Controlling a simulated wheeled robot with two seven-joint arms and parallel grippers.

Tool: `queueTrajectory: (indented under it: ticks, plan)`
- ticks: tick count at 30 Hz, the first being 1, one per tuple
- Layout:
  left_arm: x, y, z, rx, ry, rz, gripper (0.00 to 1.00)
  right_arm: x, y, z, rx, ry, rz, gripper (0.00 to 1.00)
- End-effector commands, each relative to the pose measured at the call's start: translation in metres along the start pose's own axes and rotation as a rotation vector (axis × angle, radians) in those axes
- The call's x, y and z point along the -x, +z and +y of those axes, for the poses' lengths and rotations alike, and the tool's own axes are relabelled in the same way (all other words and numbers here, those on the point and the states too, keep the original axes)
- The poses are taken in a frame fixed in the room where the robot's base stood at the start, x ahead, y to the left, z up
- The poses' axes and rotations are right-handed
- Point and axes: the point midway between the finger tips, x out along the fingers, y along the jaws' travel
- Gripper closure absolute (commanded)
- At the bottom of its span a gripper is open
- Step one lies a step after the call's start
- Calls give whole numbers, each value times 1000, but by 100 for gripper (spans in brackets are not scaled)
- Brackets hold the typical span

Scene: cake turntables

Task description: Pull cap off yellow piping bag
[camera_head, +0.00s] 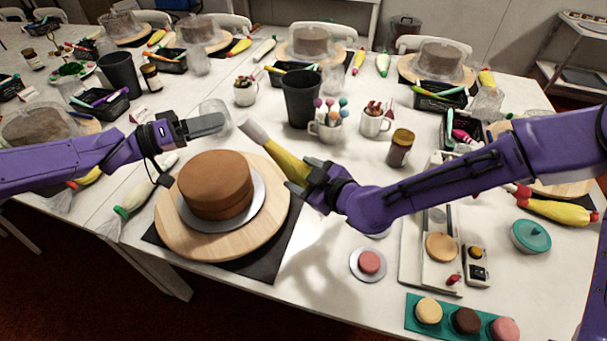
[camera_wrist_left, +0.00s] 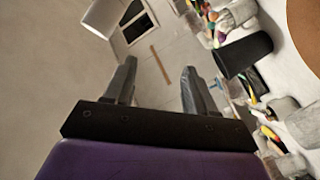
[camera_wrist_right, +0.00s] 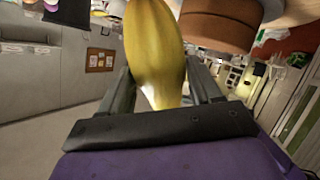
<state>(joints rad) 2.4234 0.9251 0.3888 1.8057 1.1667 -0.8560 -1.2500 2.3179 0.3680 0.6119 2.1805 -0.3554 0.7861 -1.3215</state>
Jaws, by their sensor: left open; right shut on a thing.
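My right gripper (camera_head: 304,174) is shut on the yellow piping bag (camera_head: 288,161), holding it above the table beside the brown cake (camera_head: 214,183). The bag tilts up and left, with a pale grey-white cap (camera_head: 253,132) at its upper end. In the right wrist view the bag (camera_wrist_right: 155,45) stands between the fingers; the cap is not visible there. My left gripper (camera_head: 218,124) is open and empty, left of the cap and apart from it.
The cake sits on a wooden turntable (camera_head: 268,225) just below both grippers. Scales, macarons and a teal bowl (camera_head: 531,238) occupy the front right.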

Motion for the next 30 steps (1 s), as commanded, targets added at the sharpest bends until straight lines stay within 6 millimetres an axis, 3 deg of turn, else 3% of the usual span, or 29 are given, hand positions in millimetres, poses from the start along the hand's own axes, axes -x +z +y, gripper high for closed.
queueTrajectory:
  ticks: [1, 8, 10, 13, 17, 22, 26, 30]
  plan:
    - [1, -30, 8, 2, -5, 62, 44, 0, -1, 0, 0, 1, 1, 51]
    - [23, -160, 43, 177, -54, 373, 44, 0, -1, 0, 0, 1, 1, 51]
    - [33, -199, 46, 344, -88, 493, 44, 0, -1, 0, 0, 1, 1, 51]
    - [40, -227, 32, 690, -165, 636, 44, 0, -1, 0, 0, 1, 1, 51]
    - [38, -223, 6, 1165, -285, 765, 44, 0, -1, 0, 0, 1, 1, 51]
    - [25, -180, -5, 1792, -478, 875, 44, 0, -1, 0, 0, 1, 1, 51]
    - [11, -129, 15, 2254, -687, 911, 44, 0, -1, 0, 0, 1, 1, 51]
    - [-2, -80, 58, 2649, -976, 908, 44, 0, -1, 0, 0, 1, 1, 51]
